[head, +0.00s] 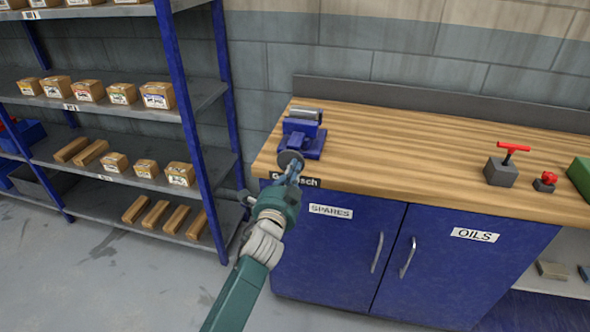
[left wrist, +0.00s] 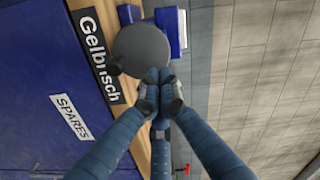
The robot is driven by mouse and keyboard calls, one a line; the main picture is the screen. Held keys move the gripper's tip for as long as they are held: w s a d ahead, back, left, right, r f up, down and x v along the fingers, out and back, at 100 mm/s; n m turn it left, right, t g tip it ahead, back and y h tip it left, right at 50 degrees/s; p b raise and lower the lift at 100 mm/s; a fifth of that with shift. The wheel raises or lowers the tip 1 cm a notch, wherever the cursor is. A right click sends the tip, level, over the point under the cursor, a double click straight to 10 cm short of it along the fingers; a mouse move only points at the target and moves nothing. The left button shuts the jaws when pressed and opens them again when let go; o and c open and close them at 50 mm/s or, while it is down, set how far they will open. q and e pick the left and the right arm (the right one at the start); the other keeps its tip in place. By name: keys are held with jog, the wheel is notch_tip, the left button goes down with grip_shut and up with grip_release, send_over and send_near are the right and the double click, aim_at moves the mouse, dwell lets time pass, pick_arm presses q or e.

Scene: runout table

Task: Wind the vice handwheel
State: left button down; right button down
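The blue vice (head: 303,138) stands at the left end of the wooden bench top. Its round grey handwheel (head: 290,160) faces the front edge, and shows as a dark disc in the left wrist view (left wrist: 140,48). My left gripper (head: 293,174) is at the lower rim of the handwheel. In the left wrist view its fingertips (left wrist: 159,77) are together and overlap the edge of the disc. No gap shows between them, and I cannot see a handle between the tips. My right gripper is in neither view.
Blue cupboard doors (head: 335,248) with handles lie under the bench top. A shelving rack (head: 195,130) with boxes stands at left. A grey block with a red T-handle (head: 502,171) and a small red-topped item (head: 545,181) stand at right. The bench middle is clear.

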pick_arm(q)
jog(key=shift+w+a+r+n+p, duration=0.15)
jog(key=shift+n+p, duration=0.1)
jog(key=shift+n, duration=0.35)
jog(key=shift+s+a+r+n+p, duration=0.15)
jog(key=shift+n+p, duration=0.1)
jog(key=shift+n, duration=0.35)
jog(key=shift+w+a+n, duration=0.1)
jog(key=shift+n, duration=0.4)
jog(key=shift+f, duration=0.1)
jog(key=shift+w+a+r+n+p, duration=0.15)
jog(key=shift+n+p, duration=0.15)
jog(key=shift+n, duration=0.3)
jog(key=shift+a+r+n+p, duration=0.15)
jog(key=shift+n+p, duration=0.15)
jog(key=shift+n, duration=0.3)
jog(key=shift+a+n, duration=0.1)
jog(key=shift+n, duration=0.5)
